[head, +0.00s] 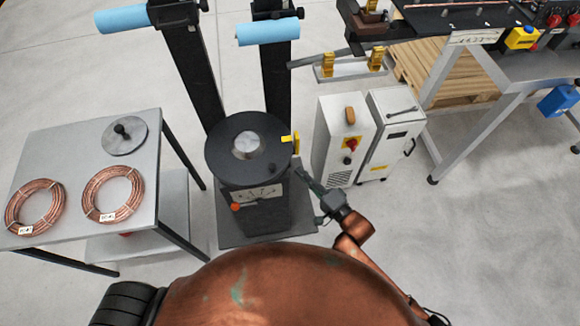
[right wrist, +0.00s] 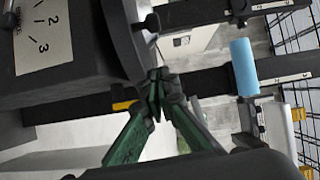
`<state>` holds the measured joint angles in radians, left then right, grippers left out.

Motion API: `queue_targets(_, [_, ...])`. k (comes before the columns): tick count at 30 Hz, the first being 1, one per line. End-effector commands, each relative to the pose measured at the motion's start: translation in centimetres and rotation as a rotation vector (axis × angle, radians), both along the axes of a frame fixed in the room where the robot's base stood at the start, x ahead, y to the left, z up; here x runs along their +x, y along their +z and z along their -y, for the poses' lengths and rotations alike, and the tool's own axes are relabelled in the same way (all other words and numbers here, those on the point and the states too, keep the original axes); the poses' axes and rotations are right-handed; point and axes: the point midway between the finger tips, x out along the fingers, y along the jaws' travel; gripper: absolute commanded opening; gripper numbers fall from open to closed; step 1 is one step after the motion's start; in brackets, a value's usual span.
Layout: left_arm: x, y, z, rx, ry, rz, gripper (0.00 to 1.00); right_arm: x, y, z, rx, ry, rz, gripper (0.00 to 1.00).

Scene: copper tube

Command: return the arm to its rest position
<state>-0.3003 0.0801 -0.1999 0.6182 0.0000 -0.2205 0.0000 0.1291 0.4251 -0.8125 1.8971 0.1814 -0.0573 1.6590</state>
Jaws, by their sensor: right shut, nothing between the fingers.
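My right gripper (head: 307,180) is beside the right edge of the dark machine (head: 225,160) with a round top. In the right wrist view its green fingers (right wrist: 157,100) meet at the tips, shut and empty. The machine's dial panel (right wrist: 42,38) shows at the upper left of that view. From these frames I cannot tell whether the fingertips touch the machine. My left gripper is in neither view.
Two copper coils (head: 113,194) (head: 35,207) and a grey disc (head: 125,137) lie on the table (head: 70,155) at left. A white cabinet (head: 335,140) stands right of the machine. Blue rollers (head: 268,31) stand behind. Floor at lower right is clear.

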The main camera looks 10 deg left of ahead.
Motion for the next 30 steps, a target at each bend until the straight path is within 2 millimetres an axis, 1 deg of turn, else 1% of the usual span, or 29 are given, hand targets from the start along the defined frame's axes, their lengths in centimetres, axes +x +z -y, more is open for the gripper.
queue_targets(1, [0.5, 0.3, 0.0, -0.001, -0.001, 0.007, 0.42, -0.9, 0.2, 0.8, -0.001, 0.001, 0.002, 0.0])
queue_targets(3, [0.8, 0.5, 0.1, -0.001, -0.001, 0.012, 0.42, -1.9, 0.3, 1.7, 0.0, 0.003, 0.001, 0.0])
queue_targets(6, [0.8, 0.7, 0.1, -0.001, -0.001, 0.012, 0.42, -3.2, 0.3, 2.8, 0.0, 0.005, 0.003, 0.0])
queue_targets(10, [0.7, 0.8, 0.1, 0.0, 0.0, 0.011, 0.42, -4.3, 0.2, 3.9, 0.001, 0.004, 0.002, 0.0])
queue_targets(16, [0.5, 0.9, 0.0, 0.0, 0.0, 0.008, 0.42, -4.9, 0.3, 4.4, 0.002, 0.004, 0.004, 0.0])
queue_targets(21, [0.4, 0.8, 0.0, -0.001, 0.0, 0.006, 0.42, -4.9, 0.2, 4.5, 0.001, 0.003, 0.003, 0.0])
queue_targets(23, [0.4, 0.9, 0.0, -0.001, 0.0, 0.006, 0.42, -4.7, -0.1, 4.6, -0.008, -0.002, 0.005, 0.0])
queue_targets(26, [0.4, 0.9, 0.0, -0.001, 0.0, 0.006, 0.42, -3.9, -2.4, 5.8, -0.065, -0.033, 0.013, 0.0])
queue_targets(29, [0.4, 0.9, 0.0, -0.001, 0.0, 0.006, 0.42, -2.5, -6.9, 8.2, -0.183, -0.089, 0.03, 0.0])
queue_targets(30, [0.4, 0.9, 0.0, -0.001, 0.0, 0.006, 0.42, -2.0, -9.3, 9.5, -0.244, -0.113, 0.035, 0.0])
